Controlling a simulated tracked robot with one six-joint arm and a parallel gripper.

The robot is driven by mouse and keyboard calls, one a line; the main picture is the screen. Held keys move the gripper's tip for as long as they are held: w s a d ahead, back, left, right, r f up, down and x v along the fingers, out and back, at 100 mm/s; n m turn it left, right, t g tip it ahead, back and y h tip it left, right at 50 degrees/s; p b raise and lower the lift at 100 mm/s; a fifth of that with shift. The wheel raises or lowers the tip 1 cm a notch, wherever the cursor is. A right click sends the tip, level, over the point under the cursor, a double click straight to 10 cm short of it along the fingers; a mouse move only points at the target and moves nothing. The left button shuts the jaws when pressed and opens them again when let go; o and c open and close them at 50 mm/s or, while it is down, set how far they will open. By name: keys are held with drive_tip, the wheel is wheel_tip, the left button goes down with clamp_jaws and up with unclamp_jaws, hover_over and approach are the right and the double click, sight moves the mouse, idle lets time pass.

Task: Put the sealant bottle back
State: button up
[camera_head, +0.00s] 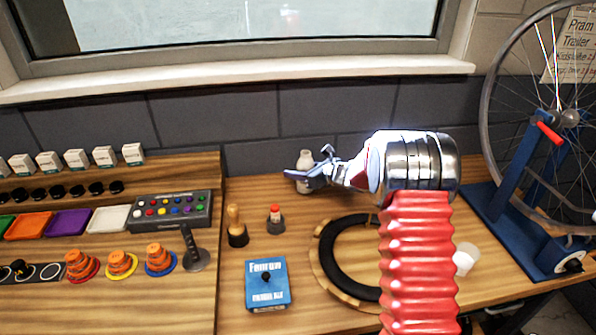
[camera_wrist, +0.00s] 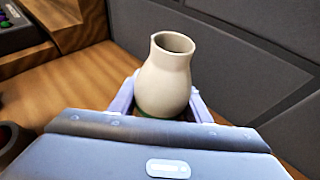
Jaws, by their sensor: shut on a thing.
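The sealant bottle appears to be the cream, round-bodied bottle (camera_head: 305,158) near the back wall; no label shows. In the wrist view, the bottle (camera_wrist: 168,78) has an open mouth with a small lip and a green band low down. My gripper (camera_head: 308,178) is shut on it, with one pale finger on each side of its lower body in the wrist view (camera_wrist: 160,103). The bottle looks about upright.
A red-capped item in a dark holder (camera_head: 275,220), a wooden-handled tool in a dark cup (camera_head: 237,228) and a blue box (camera_head: 267,284) stand left of my arm. A black ring (camera_head: 328,262) lies behind it. A wheel stand (camera_head: 500,215) is at right.

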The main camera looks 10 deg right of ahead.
drive_tip(key=o, duration=1.2)
drive_tip(key=v, duration=1.2)
